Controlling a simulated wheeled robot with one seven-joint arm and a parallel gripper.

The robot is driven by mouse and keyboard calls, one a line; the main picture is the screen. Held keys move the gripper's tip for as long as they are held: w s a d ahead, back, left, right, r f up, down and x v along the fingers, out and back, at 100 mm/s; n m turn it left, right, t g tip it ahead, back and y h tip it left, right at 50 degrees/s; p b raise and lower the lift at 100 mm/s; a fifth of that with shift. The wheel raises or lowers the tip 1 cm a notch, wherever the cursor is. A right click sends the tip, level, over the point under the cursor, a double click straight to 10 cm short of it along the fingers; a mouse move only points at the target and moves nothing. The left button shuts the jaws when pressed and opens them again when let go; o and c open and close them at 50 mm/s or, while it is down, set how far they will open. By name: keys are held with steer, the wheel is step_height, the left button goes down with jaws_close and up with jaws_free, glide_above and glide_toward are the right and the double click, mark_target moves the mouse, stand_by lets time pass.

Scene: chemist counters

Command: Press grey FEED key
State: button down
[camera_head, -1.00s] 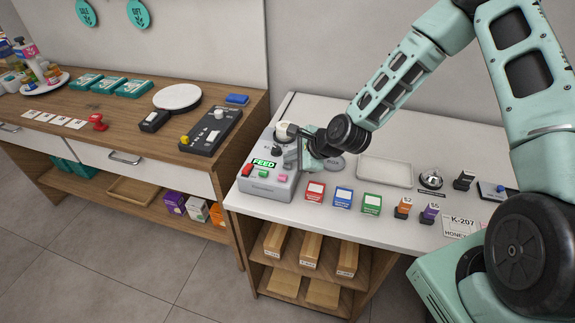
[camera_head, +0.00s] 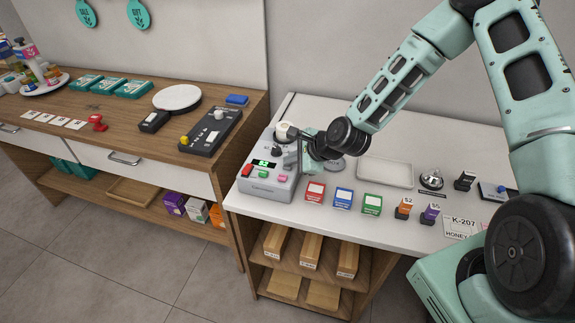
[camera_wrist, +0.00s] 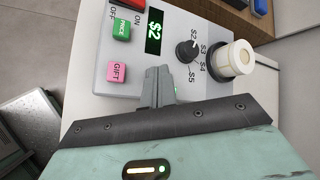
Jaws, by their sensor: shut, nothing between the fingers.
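The grey printer (camera_head: 262,188) stands at the left end of the white counter. In the wrist view its panel (camera_wrist: 182,20) shows a green PRICE key (camera_wrist: 121,27), a pink GIFT key (camera_wrist: 117,71), a dark knob (camera_wrist: 187,51) marked S2 to S5 and a display (camera_wrist: 154,31) reading S2. My gripper (camera_wrist: 158,84) is shut and empty, its fingertips over the panel beside the GIFT key and below the knob. No grey FEED key is distinguishable; the fingers hide that part of the panel. I cannot tell whether they touch it. My gripper (camera_head: 292,156) also shows in the head view.
A cream cylinder (camera_wrist: 234,59) stands beside the knob. A wooden counter (camera_head: 70,105) stands at the left.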

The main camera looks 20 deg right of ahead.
mark_target(291, 167)
stand_by(0.3)
steer(key=shift+r+p, duration=0.7)
steer(key=shift+r, duration=0.1)
step_height(291, 167, up, 5)
steer(key=p, duration=0.4)
stand_by(0.8)
